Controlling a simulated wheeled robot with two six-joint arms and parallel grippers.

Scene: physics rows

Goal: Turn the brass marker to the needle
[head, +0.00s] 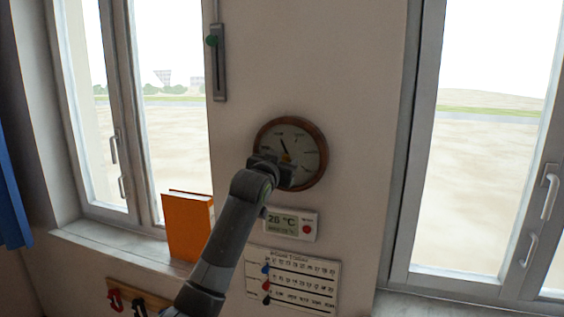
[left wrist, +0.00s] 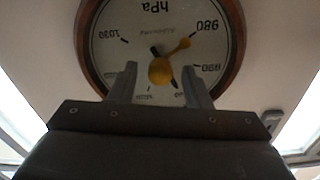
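A round barometer with a wooden rim (head: 322,152) hangs on the wall between two windows. It fills the top of the left wrist view (left wrist: 88,55), upside down. There, the brass knob (left wrist: 161,71) sits at the dial's centre, and the brass marker (left wrist: 181,45) points up-right towards 980. The dark needle (left wrist: 173,83) points down-right, apart from the marker; in the head view the needle (head: 285,146) points up-left. My left gripper (head: 283,165) is at the dial's lower part. Its fingers (left wrist: 162,82) are open, one on each side of the knob, with gaps showing.
Below the barometer are a small display box (head: 290,223) with a red button and a wall chart (head: 310,285). An orange book (head: 188,226) stands on the left sill. Hooks (head: 118,298) hang lower left.

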